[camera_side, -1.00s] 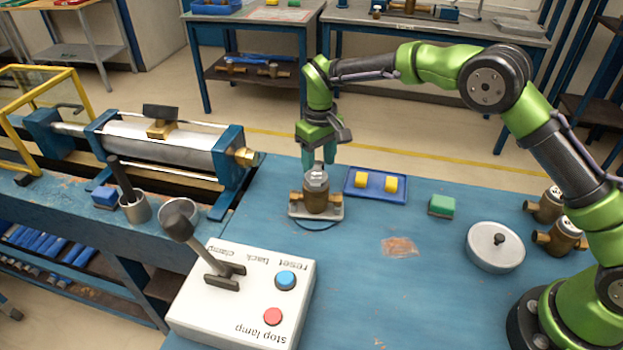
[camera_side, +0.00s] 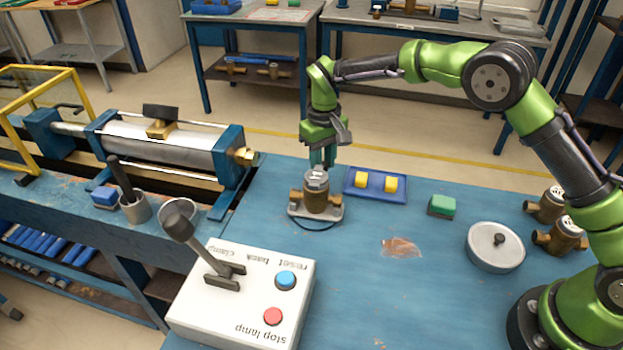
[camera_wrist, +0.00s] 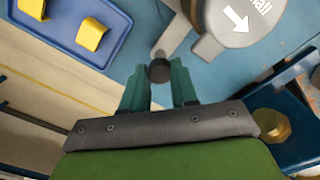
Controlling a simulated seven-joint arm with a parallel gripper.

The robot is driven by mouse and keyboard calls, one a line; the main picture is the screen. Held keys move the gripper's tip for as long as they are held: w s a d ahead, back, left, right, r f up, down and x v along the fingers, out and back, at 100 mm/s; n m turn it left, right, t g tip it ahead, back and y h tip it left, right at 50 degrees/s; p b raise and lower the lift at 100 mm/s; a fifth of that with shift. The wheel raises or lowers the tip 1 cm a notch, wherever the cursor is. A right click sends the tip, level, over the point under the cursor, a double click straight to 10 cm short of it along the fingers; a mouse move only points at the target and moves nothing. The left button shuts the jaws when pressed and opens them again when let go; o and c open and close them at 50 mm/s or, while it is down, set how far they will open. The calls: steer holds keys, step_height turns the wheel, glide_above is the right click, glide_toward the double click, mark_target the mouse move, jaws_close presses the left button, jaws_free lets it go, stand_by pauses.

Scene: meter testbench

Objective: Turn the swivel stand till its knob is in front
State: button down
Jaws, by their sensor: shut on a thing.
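The swivel stand (camera_side: 330,216) is a grey plate on the blue bench, with a brass water meter (camera_side: 316,199) with a grey lid upright on it. In the wrist view a grey arm of the stand (camera_wrist: 181,33) reaches to a dark round knob (camera_wrist: 160,71). My gripper (camera_side: 322,162) is low behind the meter in the side view, on the side away from that camera. Its two green fingers (camera_wrist: 159,82) are shut on the knob. In the side view the meter hides the knob and the fingertips. An arrow marks the lid (camera_wrist: 236,20) in the wrist view.
A blue tray (camera_side: 375,197) with two yellow blocks lies close right of the stand. The control box (camera_side: 240,300) with a lever stands in front, the cylinder rig (camera_side: 165,150) to the left. A green block (camera_side: 441,205) and round lidded pot (camera_side: 495,247) are farther right.

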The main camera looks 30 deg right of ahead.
steer(key=shift+s+d+m, duration=0.25)
steer(key=shift+m, duration=0.15)
steer(key=c, duration=0.9)
jaws_free()
steer(key=shift+o, duration=0.2)
step_height(320, 180, up, 17)
